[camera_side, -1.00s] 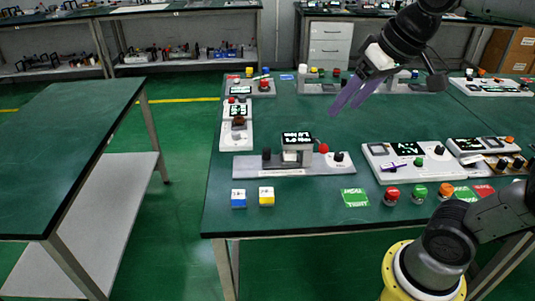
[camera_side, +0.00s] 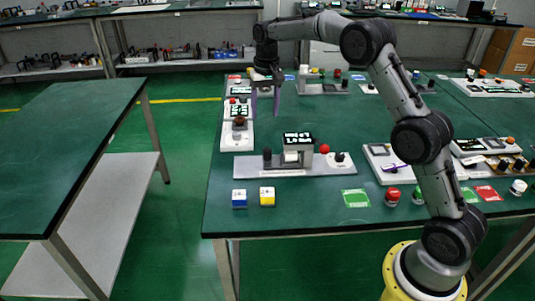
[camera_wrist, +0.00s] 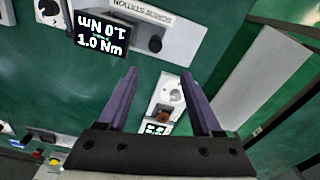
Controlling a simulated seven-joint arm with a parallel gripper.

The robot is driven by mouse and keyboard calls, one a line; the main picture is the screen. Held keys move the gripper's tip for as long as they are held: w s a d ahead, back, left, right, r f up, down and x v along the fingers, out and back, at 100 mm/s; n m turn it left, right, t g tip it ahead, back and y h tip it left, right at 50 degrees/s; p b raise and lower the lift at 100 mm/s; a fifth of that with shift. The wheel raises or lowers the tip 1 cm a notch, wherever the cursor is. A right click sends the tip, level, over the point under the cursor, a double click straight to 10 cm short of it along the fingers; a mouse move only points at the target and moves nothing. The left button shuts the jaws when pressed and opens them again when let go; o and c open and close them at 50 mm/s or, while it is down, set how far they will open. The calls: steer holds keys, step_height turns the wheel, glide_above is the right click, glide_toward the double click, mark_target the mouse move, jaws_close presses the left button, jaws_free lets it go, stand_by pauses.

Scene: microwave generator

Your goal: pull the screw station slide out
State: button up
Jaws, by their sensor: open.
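The screw station (camera_side: 320,168) is a long grey plate on the green table, with a raised black display reading 1.0 Nm. A black upright knob (camera_side: 267,158) stands at its left end and a black dial (camera_side: 339,157) near its right end. The wrist view shows the station's plate (camera_wrist: 185,42) along the top, with its printed name upside down, and the knob (camera_wrist: 155,43). My gripper (camera_side: 265,103) is open and empty, fingers pointing down, above the table's far left edge and behind the station. Its purple fingers also show in the wrist view (camera_wrist: 159,73), apart from the knob.
White panels with a brown knob (camera_side: 239,121) and displays line the table's left edge near my gripper. A red ball-shaped part (camera_side: 325,149) is beside the display. Bare table lies right of my gripper.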

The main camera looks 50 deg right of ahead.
mark_target(267, 149)
steer(key=shift+g, duration=0.3)
steer(key=f, duration=1.6)
steer(key=shift+s+d+f, duration=0.15)
steer(key=shift+d+f, duration=0.2)
jaws_close()
steer(key=shift+r, duration=0.1)
stand_by(0.3)
